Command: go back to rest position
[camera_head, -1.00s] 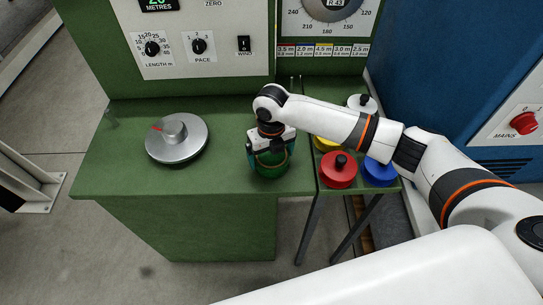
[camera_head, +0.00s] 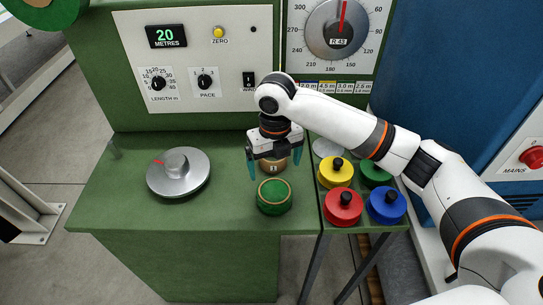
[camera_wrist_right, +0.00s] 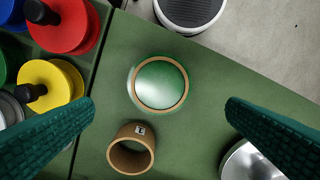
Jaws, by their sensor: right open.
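My right gripper (camera_head: 275,169) is open and empty above the green bench top (camera_head: 130,185), with its teal fingers spread. The green round spool (camera_head: 274,196) stands on the bench in front of the gripper and apart from its fingers. A brown ring (camera_head: 273,166) stands behind it, partly hidden by the gripper. In the right wrist view the green spool (camera_wrist_right: 159,84) and the hollow brown ring (camera_wrist_right: 131,150) lie between the two fingers (camera_wrist_right: 160,104), untouched. My left gripper is not in view.
A silver dial (camera_head: 178,172) sits on the bench at left. Red (camera_head: 342,207), blue (camera_head: 386,206), yellow (camera_head: 336,172) and dark green (camera_head: 375,174) knobbed spools stand on the side stand. The control panel (camera_head: 194,60) rises behind; a blue cabinet (camera_head: 475,90) is at right.

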